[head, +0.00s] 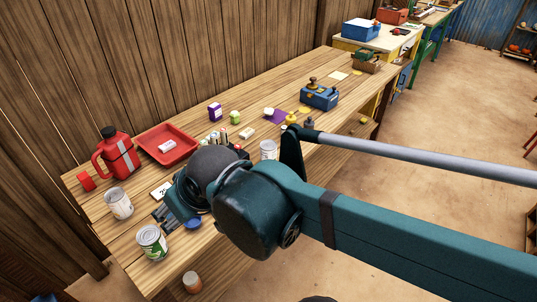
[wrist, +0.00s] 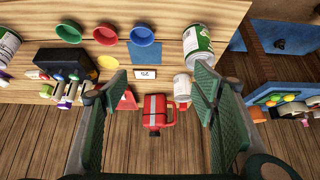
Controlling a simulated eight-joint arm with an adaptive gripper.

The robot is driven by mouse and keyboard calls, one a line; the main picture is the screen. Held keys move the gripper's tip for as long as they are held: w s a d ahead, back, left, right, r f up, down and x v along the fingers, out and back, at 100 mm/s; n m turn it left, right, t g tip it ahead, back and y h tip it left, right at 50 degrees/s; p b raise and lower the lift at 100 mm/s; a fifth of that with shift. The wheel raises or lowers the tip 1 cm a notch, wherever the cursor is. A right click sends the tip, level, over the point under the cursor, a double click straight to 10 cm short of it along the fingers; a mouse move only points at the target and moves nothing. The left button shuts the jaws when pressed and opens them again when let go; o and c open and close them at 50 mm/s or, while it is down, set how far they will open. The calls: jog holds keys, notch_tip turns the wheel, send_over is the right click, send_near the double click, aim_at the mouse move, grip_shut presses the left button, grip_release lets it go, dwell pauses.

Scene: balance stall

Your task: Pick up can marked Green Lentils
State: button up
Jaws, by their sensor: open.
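A can with a white and green label (head: 152,242) stands near the table's front left corner in the head view. It also shows at the upper right of the wrist view (wrist: 197,40), beyond the right fingertip. Its lettering is too small to read. A second can (wrist: 8,45) with some green on its label is cut off at the wrist view's left edge. A paler can (head: 119,203) stands behind the first one and shows in the wrist view (wrist: 182,87) beside the right finger. My gripper (wrist: 161,78) is open and empty above the table, with no can between its fingers.
A red jug (head: 118,155) and red tray (head: 168,145) stand towards the back left. Red, green and blue cups (wrist: 142,35) line the wrist view's top. A numbered card (wrist: 147,73) lies between the fingers' lines. My arm hides part of the table.

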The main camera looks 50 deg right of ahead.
jog(key=shift+d+r, duration=0.1)
jog(key=m+g+h+p, duration=0.4)
jog(key=m+g+p, duration=0.2)
jog(key=m+p, duration=0.95)
send_over(266, 146)
jog(key=a, duration=0.3)
jog(key=f, duration=0.5)
jog(key=shift+d+f, duration=0.25)
jog(key=shift+s+d+f, duration=0.15)
jog(key=shift+d+f, duration=0.15)
jog(key=shift+d, duration=0.1)
jog(key=shift+x, duration=1.3)
